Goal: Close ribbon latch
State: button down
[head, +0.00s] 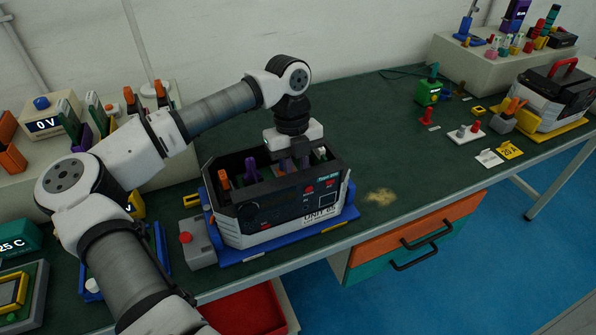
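An open-topped unit (270,210) with a dark front panel and white lower edge sits on a blue base tray (285,247) on the green bench. Inside it an orange part (223,180) and a purple part (251,167) stand upright. My gripper (293,160) points down into the rear right part of the unit's opening. Its fingertips are hidden by the unit's walls and the parts inside, so I cannot see whether it is open or touching anything. The ribbon latch is too small or hidden to make out.
A grey box with a red button (186,238) stands left of the unit. Racks with a "0 V" display (43,125) are at the left. A second unit with a red handle (555,95) sits far right.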

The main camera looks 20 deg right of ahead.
jog(key=w+g+p, duration=0.1)
jog(key=g, duration=0.1)
jog(key=shift+w+r+g, duration=0.15)
jog(key=shift+w+g, duration=0.05)
jog(key=shift+g, duration=0.2)
jog(key=w+g+p, duration=0.1)
jog(key=g+p, duration=0.1)
jog(key=g, duration=0.1)
jog(key=shift+w+f+g+p, duration=0.2)
jog(key=shift+w+g+p, duration=0.1)
jog(key=shift+w+p, duration=0.1)
jog(key=g+p, duration=0.1)
jog(key=w+g+p, duration=0.1)
jog(key=p, duration=0.1)
jog(key=shift+f+g, duration=0.3)
jog(key=shift+f, duration=0.05)
jog(key=shift+w+f+g+p, duration=0.1)
jog(key=shift+f+g+p, duration=0.1)
jog(key=shift+g+p, duration=0.35)
jog(key=shift+f, duration=0.15)
jog(key=shift+a, duration=0.1)
jog(key=c, duration=1.3)
grip_release()
